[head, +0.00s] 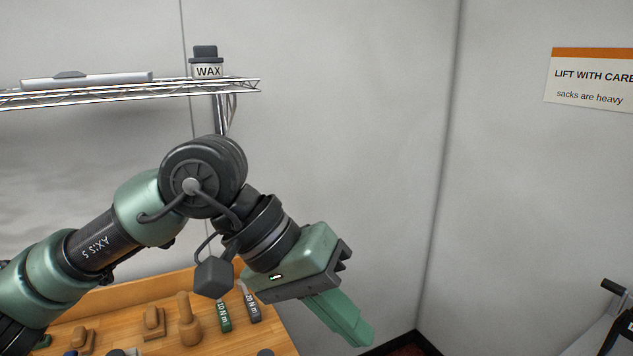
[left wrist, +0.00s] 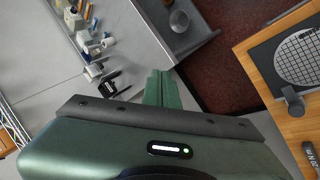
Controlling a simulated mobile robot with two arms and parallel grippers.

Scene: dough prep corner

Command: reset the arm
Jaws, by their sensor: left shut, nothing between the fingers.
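My left arm comes in from the left in the head view, bent at a dark joint in the middle. Its green left gripper (head: 358,333) points down and to the right, in front of the bare wall and beyond the right end of the wooden bench. The fingers are together with nothing between them. In the left wrist view the left gripper's fingers (left wrist: 163,84) also show closed, above a grey surface and dark red floor. My right gripper is in neither view.
The wooden bench (head: 160,298) holds wooden tools and two torque-labelled handles. A wire shelf (head: 130,92) above carries a WAX jar (head: 207,67). A wall sign (head: 592,80) hangs at right. A grey tray (left wrist: 182,38) and a round mesh item (left wrist: 300,57) show in the wrist view.

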